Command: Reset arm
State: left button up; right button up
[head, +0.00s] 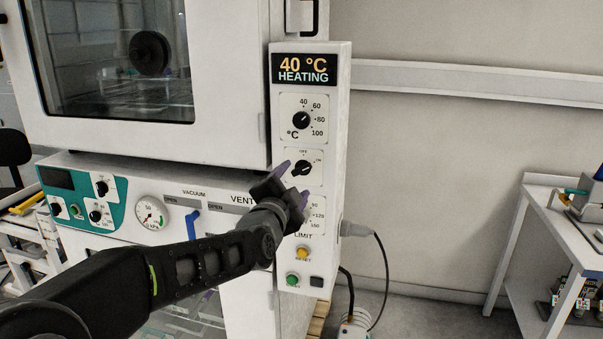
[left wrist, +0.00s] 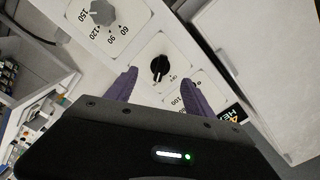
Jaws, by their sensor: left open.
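My left arm reaches in from the left in the head view. Its gripper (head: 292,182) is open and empty in front of the oven's control panel (head: 338,155), close to the off/on knob (head: 302,168). In the left wrist view the purple fingers (left wrist: 160,88) stand apart, with that black knob (left wrist: 159,69) showing between and beyond them. I cannot tell if a finger touches it. The display (head: 304,69) reads 40 °C HEATING. The limit dial is mostly hidden behind my gripper. My right gripper is not in view.
The oven door (head: 228,80) is shut. Below it are a vacuum gauge (head: 151,213) and a blue valve lever (head: 192,223). A yellow reset button (head: 302,253) and green button (head: 292,280) sit low on the panel. A cable leaves its right side. A white bench (head: 560,225) stands right.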

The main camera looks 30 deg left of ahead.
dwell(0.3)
pick_arm(q)
jog(key=s+d+f+n+g+h, duration=0.1)
jog(key=d+f+n+g+h, duration=0.15)
jog(key=d+f, duration=0.7)
jog(key=s+d+f+n+g+h, duration=0.15)
jog(key=f+n, duration=0.25)
jog(key=f, duration=1.2)
jog(key=s+d+f+n+g+h, duration=0.15)
jog(key=d+f+n+g, duration=0.35)
jog(key=f, duration=0.7)
jog(key=s+d+f+m+g+h, duration=0.1)
jog(key=s+d+f+g+h, duration=0.1)
jog(key=s+d+f, duration=0.8)
jog(key=s+d+f+m+g+h+b, duration=0.1)
jog(key=s+d+f+g+h, duration=0.1)
jog(key=s+d+f+g, duration=0.3)
jog(key=s+d+f, duration=0.4)
jog(key=s+f, duration=0.4)
jog(key=s, duration=0.3)
jog(key=shift+s+d+f+g, duration=0.2)
jog(key=shift+s+d+g, duration=0.1)
jog(key=shift+d, duration=0.1)
jog(key=shift+a, duration=0.1)
